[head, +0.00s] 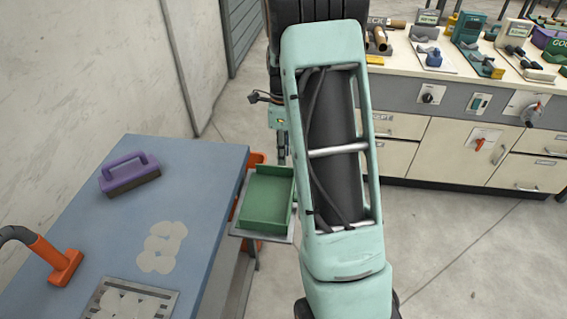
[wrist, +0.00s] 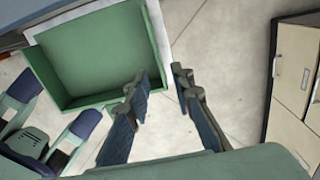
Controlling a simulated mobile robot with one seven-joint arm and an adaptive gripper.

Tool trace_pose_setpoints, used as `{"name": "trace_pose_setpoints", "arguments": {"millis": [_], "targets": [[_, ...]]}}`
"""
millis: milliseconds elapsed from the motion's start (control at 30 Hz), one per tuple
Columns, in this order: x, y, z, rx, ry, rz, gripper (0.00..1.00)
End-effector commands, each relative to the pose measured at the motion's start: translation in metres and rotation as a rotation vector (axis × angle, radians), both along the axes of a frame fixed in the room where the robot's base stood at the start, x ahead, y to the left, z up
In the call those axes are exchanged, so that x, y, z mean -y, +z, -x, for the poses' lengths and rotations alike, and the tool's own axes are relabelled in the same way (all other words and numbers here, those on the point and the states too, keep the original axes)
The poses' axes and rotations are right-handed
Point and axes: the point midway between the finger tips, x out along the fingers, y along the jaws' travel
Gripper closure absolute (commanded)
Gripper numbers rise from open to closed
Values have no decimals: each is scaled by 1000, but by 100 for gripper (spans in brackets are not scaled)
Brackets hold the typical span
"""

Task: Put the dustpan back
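A green, shallow, walled pan (head: 268,200), which looks like the dustpan, lies on a grey side shelf (head: 262,236) at the right edge of the blue table. It also fills the upper left of the wrist view (wrist: 95,55), with its inside empty. I see no handle on it. In the head view the fingers are not visible.
The blue table (head: 205,190) carries a purple-handled brush (head: 130,176), an orange nozzle with a hose (head: 60,268), pale round patches and a grey grate (head: 130,300). A cream cabinet (head: 460,150) with tools on top stands at the right. Open floor (head: 450,240) lies in front of it.

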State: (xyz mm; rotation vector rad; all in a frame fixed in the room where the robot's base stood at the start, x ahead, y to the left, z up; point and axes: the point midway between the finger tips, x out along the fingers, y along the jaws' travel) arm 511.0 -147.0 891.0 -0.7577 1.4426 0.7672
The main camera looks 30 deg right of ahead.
Motion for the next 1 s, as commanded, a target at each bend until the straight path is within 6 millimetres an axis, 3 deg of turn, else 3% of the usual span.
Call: {"name": "trace_pose_setpoints", "arguments": {"millis": [100, 333, 1000], "targets": [[0, 27, -1, 4, 1, 1, 78], [0, 57, -1, 0, 0, 0, 78], [1, 66, 0, 0, 16, 1, 78]]}}
